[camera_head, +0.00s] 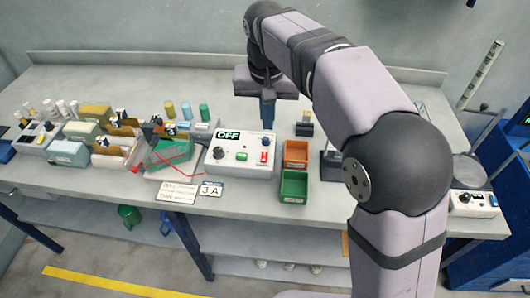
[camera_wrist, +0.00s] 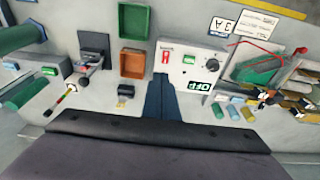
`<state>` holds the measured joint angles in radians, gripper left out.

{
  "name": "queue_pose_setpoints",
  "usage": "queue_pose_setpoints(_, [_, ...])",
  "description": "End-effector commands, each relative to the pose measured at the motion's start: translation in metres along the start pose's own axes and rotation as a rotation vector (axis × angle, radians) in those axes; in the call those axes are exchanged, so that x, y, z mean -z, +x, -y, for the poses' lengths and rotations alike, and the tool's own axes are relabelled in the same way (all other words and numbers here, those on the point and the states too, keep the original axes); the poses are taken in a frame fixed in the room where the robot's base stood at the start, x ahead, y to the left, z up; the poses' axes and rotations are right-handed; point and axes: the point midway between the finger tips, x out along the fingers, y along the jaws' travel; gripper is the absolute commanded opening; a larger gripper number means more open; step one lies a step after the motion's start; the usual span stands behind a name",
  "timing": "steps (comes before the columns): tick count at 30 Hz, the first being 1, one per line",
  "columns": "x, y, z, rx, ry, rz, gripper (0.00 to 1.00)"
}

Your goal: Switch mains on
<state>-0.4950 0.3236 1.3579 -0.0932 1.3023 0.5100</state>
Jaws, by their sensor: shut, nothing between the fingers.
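A white control box (camera_head: 240,168) stands on the bench and carries a sign (camera_head: 228,135) reading OFF. Its front has a dark knob (camera_head: 218,153), a green part (camera_head: 242,156) and a red switch (camera_head: 264,157). In the wrist view the box (camera_wrist: 181,73) appears upside down, with the red switch (camera_wrist: 165,58), green part (camera_wrist: 189,59) and knob (camera_wrist: 212,65). My gripper (camera_head: 267,127) is shut and empty, pointing down at the back right of the box. In the wrist view its fingers (camera_wrist: 160,82) lie beside the box's edge; contact cannot be told.
An orange bin (camera_head: 295,153) and a green bin (camera_head: 293,186) stand right of the box. A green tray (camera_head: 172,155) with red wire lies left, beside several small boxes and bottles. Label cards (camera_head: 178,192) lie in front. A small block (camera_head: 304,128) stands behind the bins.

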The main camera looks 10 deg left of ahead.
Motion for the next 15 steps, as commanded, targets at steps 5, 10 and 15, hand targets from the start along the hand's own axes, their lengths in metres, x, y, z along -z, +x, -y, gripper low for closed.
queue_pose_setpoints(5, [0.0023,-0.0015,0.0103,0.003,0.001,-0.008,0.00])
queue_pose_setpoints(10, [0.0026,-0.0026,0.0112,0.003,0.003,-0.008,0.00])
queue_pose_setpoints(15, [0.0026,-0.0026,0.0109,0.004,0.003,-0.008,0.00])
